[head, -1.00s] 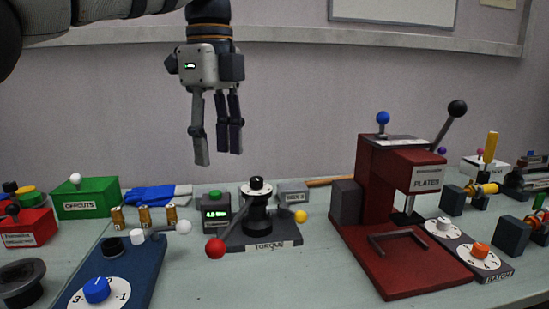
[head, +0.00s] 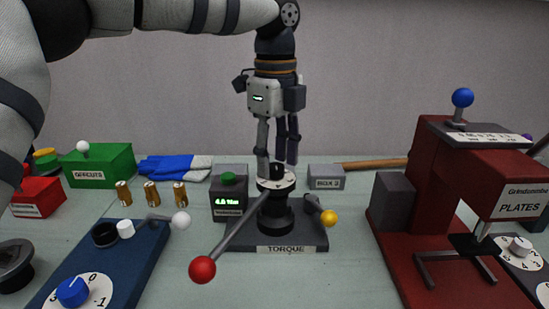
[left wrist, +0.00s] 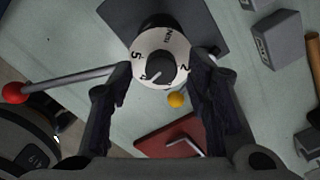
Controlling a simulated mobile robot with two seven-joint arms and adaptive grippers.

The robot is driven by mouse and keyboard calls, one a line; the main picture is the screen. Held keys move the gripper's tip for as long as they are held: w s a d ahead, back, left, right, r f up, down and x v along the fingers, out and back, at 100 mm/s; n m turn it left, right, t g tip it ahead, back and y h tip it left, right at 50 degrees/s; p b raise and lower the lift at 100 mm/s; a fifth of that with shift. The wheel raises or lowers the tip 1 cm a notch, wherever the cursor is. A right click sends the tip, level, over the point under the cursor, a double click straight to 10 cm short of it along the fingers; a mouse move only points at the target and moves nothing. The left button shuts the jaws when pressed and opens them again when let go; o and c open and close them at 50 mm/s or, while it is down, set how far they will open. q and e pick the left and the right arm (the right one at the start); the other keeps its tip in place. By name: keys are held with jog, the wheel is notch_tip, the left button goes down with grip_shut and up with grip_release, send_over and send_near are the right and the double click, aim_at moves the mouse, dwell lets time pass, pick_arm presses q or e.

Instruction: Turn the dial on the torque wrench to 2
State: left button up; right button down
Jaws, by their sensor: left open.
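The torque wrench (head: 274,221) stands on a dark base labelled TORQUE. A long handle with a red ball (head: 202,269) reaches toward the front left. On top is a white dial (head: 276,184) with a black knob (left wrist: 162,68). In the left wrist view the knob's white line points to the lower left, near a number I cannot read clearly; a 5 and a 2 show on the disc. My left gripper (head: 277,160) is open, pointing down, its fingers on either side of the knob. I cannot tell whether they touch it. My right gripper is not in view.
A display box (head: 229,200) with a green button stands left of the wrench, apparently reading about 4.0 Nm. A yellow ball (head: 329,218) sits at the base's right. A red press (head: 427,190) stands at right, a blue dial panel (head: 115,258) at left. Brass cylinders (head: 151,193) stand behind it.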

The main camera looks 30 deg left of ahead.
pick_arm(q)
jog(key=shift+f, duration=0.45)
grip_shut()
